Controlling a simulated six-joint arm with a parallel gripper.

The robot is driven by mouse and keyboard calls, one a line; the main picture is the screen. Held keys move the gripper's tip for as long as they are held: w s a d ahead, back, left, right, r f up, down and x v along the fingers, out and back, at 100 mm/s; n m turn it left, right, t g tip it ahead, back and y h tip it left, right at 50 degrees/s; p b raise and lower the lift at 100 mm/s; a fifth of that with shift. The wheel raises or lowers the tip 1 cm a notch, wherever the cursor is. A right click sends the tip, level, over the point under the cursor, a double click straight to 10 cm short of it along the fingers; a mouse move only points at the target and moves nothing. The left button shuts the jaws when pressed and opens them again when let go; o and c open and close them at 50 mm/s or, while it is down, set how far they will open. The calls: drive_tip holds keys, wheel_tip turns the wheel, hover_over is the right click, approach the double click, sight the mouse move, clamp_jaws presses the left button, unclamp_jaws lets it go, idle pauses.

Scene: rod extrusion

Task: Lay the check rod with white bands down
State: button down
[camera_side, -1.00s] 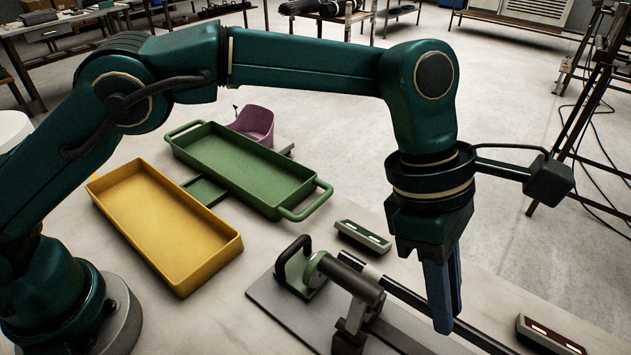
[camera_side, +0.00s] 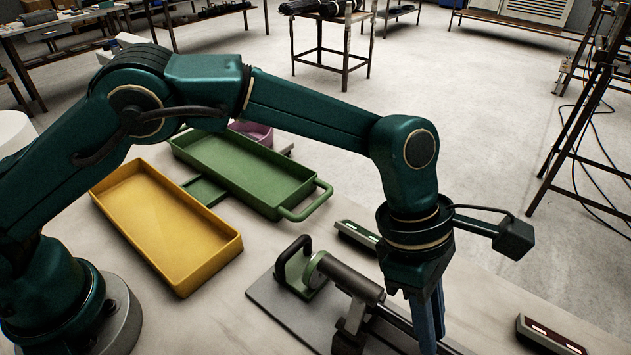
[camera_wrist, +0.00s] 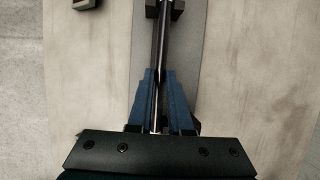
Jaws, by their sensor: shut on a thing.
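My gripper (camera_side: 427,325) points down at the right end of the fixture, its blue fingers low over the grey base plate (camera_side: 268,302). In the wrist view my gripper (camera_wrist: 158,80) has its fingers closed on both sides of a dark slim rod (camera_wrist: 162,50). A pale stretch of the rod shows between the fingers; I cannot make out separate white bands. The fixture holds a dark grey cylinder (camera_side: 352,277) with a green collar, lined up with the rod. In the side view my gripper and the fixture hide most of the rod.
A yellow tray (camera_side: 232,250) and a green handled tray (camera_side: 312,190) stand empty at the left and back. A black handle (camera_side: 283,262) rises from the fixture. A green-cased unit (camera_side: 357,236) and a red-cased unit (camera_side: 548,336) lie nearby. Bare table separates them.

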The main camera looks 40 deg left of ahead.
drive_tip(key=c, duration=0.8)
unclamp_jaws()
drive_tip(key=shift+o, duration=0.2)
drive_tip(key=shift+v, duration=2.6)
